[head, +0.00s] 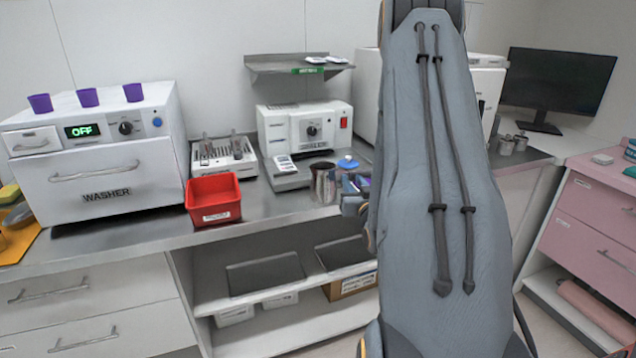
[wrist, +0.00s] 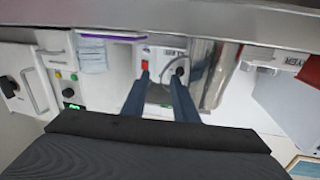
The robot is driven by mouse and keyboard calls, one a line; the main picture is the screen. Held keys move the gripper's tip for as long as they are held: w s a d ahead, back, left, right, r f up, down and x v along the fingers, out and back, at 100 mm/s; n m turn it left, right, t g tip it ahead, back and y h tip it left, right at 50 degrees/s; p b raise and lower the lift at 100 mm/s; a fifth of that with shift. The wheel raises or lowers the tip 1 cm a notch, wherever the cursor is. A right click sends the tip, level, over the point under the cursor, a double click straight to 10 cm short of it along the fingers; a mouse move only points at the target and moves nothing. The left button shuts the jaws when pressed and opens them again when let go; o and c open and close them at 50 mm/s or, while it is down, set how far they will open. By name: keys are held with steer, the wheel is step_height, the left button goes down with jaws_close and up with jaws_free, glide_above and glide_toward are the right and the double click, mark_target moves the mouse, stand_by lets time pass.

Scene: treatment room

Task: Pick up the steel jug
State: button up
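The steel jug (head: 323,184) stands upright on the steel counter, near its front edge, in the head view. In the wrist view, the shiny jug (wrist: 219,78) is close, just right of my fingers. In the head view, part of my gripper (head: 354,198) shows just right of the jug; my arm hides the rest. I cannot tell whether they touch.
A red bin (head: 213,199) stands left of the jug. Behind are the sealer (head: 306,127) and a blue-lidded container (head: 348,163). The washer (head: 95,155) is at left. Small steel cups (head: 507,146) stand right. My arm hides the counter's middle right.

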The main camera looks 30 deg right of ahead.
steer(key=shift+w+d+r, duration=0.1)
steer(key=shift+w, duration=0.4)
steer(key=shift+p+x, duration=0.5)
steer(key=shift+x, duration=0.7)
steer(key=shift+p+x, duration=0.9)
steer(key=shift+x, duration=1.5)
jaws_close()
